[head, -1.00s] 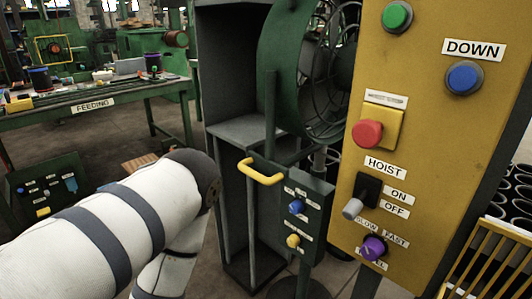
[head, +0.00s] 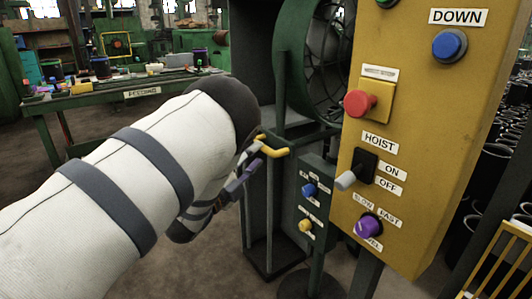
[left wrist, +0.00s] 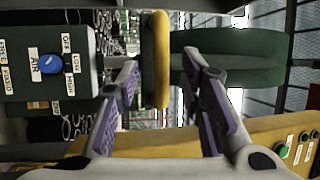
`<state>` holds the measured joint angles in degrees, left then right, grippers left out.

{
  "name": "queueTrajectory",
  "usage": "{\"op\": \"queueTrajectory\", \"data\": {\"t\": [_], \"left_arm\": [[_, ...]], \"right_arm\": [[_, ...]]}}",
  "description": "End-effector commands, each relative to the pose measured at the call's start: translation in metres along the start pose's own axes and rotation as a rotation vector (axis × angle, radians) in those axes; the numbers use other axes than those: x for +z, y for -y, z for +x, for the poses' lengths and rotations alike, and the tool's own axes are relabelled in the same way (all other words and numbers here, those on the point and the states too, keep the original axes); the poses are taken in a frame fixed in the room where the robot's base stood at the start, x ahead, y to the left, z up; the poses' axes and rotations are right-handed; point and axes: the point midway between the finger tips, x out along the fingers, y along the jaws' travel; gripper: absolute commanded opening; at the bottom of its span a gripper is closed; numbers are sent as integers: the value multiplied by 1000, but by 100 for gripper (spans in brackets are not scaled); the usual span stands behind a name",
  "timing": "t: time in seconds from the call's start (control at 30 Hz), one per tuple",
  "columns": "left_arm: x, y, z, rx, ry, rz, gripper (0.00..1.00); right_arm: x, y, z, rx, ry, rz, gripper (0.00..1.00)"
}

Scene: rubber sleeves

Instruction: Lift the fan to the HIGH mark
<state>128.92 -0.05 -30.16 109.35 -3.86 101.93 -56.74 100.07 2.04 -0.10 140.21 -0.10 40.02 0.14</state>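The fan (head: 331,62), a dark grille in a green round housing, stands behind the yellow hoist panel, cut off by the top edge. The panel (head: 433,135) carries a blue DOWN button (head: 449,46), a partly cropped green button (head: 386,2), a red button (head: 359,103), the HOIST lever (head: 346,181) and a purple speed knob (head: 368,227). My left gripper (head: 251,168) is open beside a yellow handle (head: 273,151). In the left wrist view the handle (left wrist: 160,50) shows between the spread fingers (left wrist: 163,88), apparently untouched.
A small green box (head: 315,195) with blue and yellow knobs sits below the handle, left of the panel. A green FEEDING bench (head: 110,101) stands at the back left. Yellow railing (head: 503,262) and dark cylinders are at the right.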

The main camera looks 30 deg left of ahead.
Motion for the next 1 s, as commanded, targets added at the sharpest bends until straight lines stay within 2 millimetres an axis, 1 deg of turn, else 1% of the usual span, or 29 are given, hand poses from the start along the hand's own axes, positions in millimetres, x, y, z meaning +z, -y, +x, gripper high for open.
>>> {"op": "queueTrajectory", "data": {"t": [0.03, 0.1, 0.23, 0.37, 0.57, 0.6, 0.67, 0.7, 0.73, 1.0], "left_arm": [[-1, 2, 12, -4, -2, -1, 35], [-1, 3, 25, -4, -1, -1, 35], [0, 2, 42, -1, 0, -2, 35], [0, 2, 47, 0, 1, -2, 35], [0, 2, 47, 0, 1, -2, 35], [0, 2, 47, 0, 1, -2, 26], [0, 2, 47, 0, 1, -2, 12], [0, 2, 47, 0, 1, -2, 3], [0, 2, 47, 0, 1, -2, 0], [0, 3, 49, 0, 0, -2, 0]], "right_arm": [[0, 0, 0, 0, -1, 0, 40], [0, 0, 0, 0, 0, 0, 40], [1, 0, 2, 0, 4, 0, 40], [1, 0, 2, 0, 4, 0, 40], [1, 0, 2, 0, 4, 0, 40], [1, 0, 2, 0, 4, -1, 40], [1, 0, 2, 0, 4, -1, 40], [1, 0, 2, 0, 4, -1, 40], [1, 0, 2, 0, 4, -1, 40], [1, 0, 2, 0, 4, -1, 40]]}}
